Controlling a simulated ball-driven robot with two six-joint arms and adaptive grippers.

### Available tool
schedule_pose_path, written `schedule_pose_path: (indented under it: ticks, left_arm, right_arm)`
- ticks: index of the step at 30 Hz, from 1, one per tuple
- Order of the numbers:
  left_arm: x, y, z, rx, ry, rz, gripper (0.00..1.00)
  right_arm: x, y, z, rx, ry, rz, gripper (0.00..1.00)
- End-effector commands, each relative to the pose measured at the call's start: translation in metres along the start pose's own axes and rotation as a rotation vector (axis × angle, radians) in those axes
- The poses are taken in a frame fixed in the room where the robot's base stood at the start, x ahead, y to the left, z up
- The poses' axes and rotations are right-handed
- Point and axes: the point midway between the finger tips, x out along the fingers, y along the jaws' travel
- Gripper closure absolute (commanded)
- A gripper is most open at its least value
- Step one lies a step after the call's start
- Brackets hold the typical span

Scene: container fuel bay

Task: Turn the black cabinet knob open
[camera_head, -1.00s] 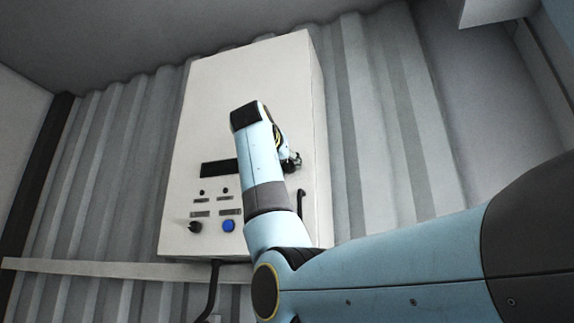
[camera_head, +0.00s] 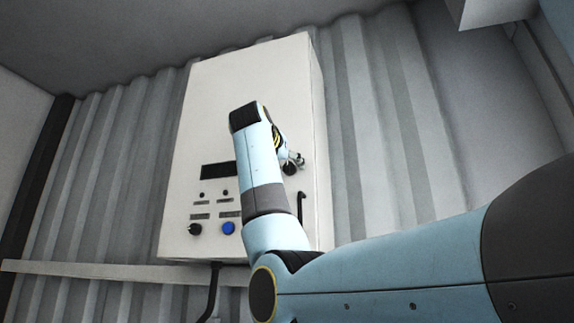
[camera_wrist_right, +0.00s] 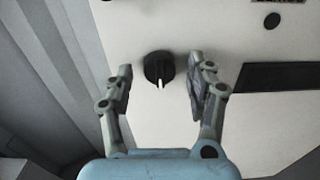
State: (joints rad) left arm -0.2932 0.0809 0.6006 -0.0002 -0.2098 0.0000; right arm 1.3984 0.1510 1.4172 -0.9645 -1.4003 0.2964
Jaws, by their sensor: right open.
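The black cabinet knob (camera_wrist_right: 158,68) is round with a raised grip and a pale pointer mark, which points toward the bottom of the right wrist view. It also shows in the head view as a dark disc (camera_head: 290,169) on the right part of the white cabinet (camera_head: 250,75). My right gripper (camera_wrist_right: 161,76) is open, with one finger on each side of the knob and a visible gap to both. In the head view my right gripper (camera_head: 294,160) is partly hidden behind my forearm. My left gripper is not in view.
A black display (camera_head: 218,170), a second black knob (camera_head: 195,230) and a blue button (camera_head: 228,228) are on the cabinet's left part. A black handle (camera_head: 301,207) is at the lower right. Corrugated wall (camera_head: 375,130) lies behind. A rail (camera_head: 110,269) runs below.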

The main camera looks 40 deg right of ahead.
Motion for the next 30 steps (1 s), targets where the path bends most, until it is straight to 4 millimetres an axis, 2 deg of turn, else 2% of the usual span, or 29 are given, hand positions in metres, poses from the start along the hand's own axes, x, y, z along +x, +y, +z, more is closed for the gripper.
schedule_pose_path:
  ticks: [12, 15, 21, 30]
  left_arm:
    - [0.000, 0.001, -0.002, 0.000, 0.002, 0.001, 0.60]
    - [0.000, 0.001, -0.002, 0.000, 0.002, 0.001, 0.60]
    - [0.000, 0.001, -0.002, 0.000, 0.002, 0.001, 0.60]
    - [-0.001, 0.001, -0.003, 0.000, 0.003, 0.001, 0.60]
  right_arm:
    - [-0.086, -0.002, -0.001, 0.004, -0.001, -0.006, 0.44]
    - [-0.101, -0.001, -0.001, 0.003, 0.000, -0.004, 0.44]
    - [-0.115, -0.001, -0.001, 0.001, 0.000, -0.002, 0.44]
    - [-0.115, 0.000, -0.001, 0.001, 0.000, -0.001, 0.44]
